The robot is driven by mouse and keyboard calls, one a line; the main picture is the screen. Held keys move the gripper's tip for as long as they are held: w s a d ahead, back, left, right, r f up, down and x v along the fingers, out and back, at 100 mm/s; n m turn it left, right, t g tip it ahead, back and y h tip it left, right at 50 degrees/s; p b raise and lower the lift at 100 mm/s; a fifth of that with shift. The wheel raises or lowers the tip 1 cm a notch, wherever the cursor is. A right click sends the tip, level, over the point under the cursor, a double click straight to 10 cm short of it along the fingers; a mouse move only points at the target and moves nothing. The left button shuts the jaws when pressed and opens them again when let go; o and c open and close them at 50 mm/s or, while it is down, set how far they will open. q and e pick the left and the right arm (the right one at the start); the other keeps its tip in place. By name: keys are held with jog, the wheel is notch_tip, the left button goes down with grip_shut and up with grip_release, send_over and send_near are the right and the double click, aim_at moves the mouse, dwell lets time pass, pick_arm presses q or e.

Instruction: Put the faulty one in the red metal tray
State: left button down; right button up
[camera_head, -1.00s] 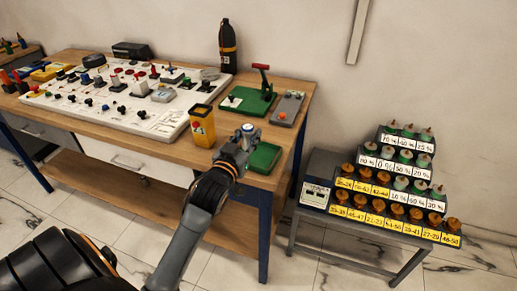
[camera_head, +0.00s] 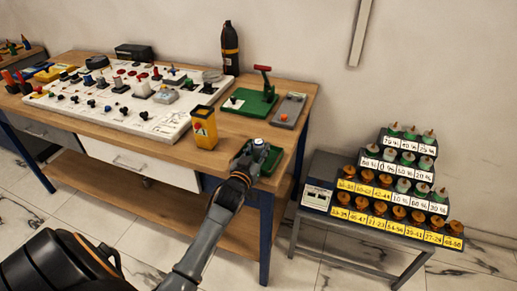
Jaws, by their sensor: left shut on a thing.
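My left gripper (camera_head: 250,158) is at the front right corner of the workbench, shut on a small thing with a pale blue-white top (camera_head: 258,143). The gripper hides most of this thing, so its kind and any fault cannot be told. A small green tray (camera_head: 272,160) lies at the same corner, partly behind the gripper. The held thing appears over or in this tray; I cannot tell whether it touches it. No tray that is clearly red shows. My right gripper is not in view.
A yellow bin (camera_head: 203,128) stands left of the gripper. A green lever press (camera_head: 252,101) and grey button box (camera_head: 289,108) lie behind. A stepped rack (camera_head: 385,190) stands right.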

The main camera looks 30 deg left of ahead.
pick_arm(q)
jog(key=shift+f, duration=0.15)
jog(key=c, duration=1)
grip_release()
jog(key=v, duration=1.2)
jog(key=shift+r+b, duration=0.25)
jog(key=shift+b, duration=0.15)
jog(key=shift+f, duration=0.1)
